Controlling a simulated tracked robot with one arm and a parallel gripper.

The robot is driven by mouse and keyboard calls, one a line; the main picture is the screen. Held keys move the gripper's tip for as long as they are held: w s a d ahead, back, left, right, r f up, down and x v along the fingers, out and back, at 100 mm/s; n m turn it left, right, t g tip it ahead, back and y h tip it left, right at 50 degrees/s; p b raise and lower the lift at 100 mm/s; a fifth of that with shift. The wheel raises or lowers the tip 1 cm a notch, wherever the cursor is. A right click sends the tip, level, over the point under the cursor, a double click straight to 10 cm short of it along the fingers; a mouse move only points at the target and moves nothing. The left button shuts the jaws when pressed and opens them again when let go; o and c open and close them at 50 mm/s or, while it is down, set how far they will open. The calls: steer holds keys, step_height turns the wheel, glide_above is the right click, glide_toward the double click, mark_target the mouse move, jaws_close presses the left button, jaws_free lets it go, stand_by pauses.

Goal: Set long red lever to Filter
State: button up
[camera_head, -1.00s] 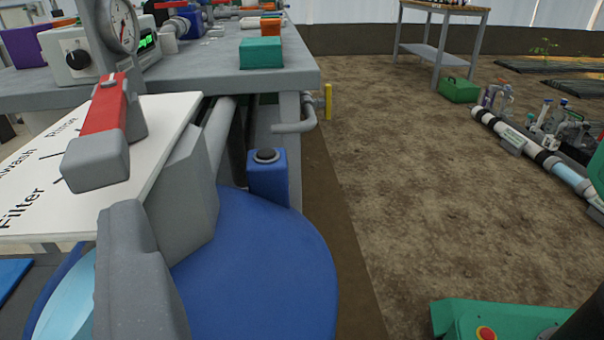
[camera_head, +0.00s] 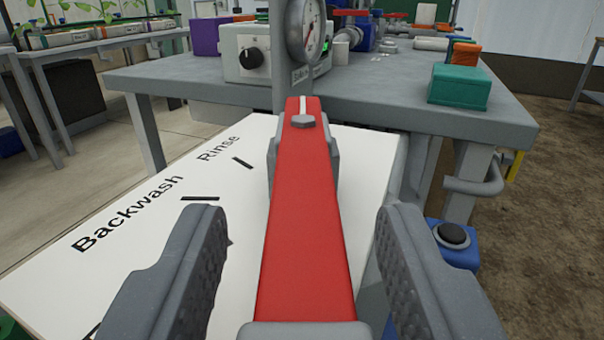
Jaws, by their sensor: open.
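The long red lever (camera_head: 302,230) runs from its pivot bolt at the back toward me, over the white label plate (camera_head: 110,270). Its grey end cap is at the bottom edge of the view. My gripper (camera_head: 303,222) is open, with one finger left of the lever and one right of it. Gaps show between both fingers and the lever. Backwash (camera_head: 128,213) and Rinse (camera_head: 219,148) with their tick marks show on the plate left of the lever. The Filter label cannot be read now.
A grey bench (camera_head: 400,100) stands behind the plate, with a pressure gauge (camera_head: 306,30), a white box with a black knob (camera_head: 252,58) and a teal box (camera_head: 459,86). A blue block with a black button (camera_head: 453,240) is right of the right finger.

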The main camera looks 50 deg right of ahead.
steer(key=shift+w+d, duration=0.25)
steer(key=shift+d, duration=0.1)
jaws_close()
